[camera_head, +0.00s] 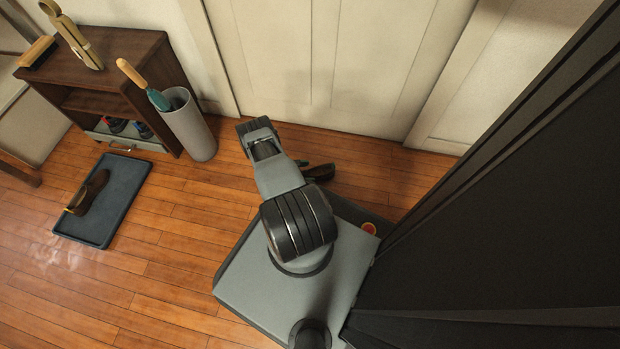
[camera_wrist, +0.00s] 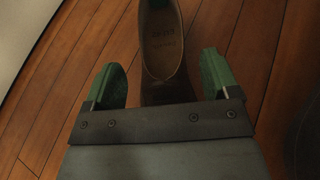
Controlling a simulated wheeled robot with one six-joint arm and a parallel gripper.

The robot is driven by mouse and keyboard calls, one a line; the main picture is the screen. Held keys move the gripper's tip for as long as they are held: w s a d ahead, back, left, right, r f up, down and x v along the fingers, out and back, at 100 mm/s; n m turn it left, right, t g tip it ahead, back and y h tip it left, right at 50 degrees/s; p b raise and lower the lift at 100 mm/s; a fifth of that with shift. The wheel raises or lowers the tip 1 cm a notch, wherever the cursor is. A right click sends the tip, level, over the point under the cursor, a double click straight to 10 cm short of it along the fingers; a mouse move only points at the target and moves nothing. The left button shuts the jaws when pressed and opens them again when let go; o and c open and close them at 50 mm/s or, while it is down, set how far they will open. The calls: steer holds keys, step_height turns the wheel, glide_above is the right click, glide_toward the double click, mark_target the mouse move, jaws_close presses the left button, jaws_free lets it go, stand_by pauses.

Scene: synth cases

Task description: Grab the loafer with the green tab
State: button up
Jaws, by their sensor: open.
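In the wrist view a brown loafer (camera_wrist: 168,90) lies on the floor, its tan insole with a printed mark facing up. My gripper (camera_wrist: 161,65) is open, with one green finger on each side of the loafer and gaps between. In the head view part of this dark loafer (camera_head: 321,173) shows beside my arm, which hides most of my gripper. A small green spot is beside it; I cannot tell whether it is a tab or a finger. Another brown loafer (camera_head: 90,191) with a yellow tab lies on the dark tray.
The dark tray (camera_head: 118,206) lies on the wooden floor at left. A pale door (camera_head: 335,60) is behind.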

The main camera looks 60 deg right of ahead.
steer(key=shift+s+d+f, duration=0.1)
steer(key=shift+s+d, duration=0.1)
steer(key=shift+s, duration=0.05)
steer(key=c, duration=1.2)
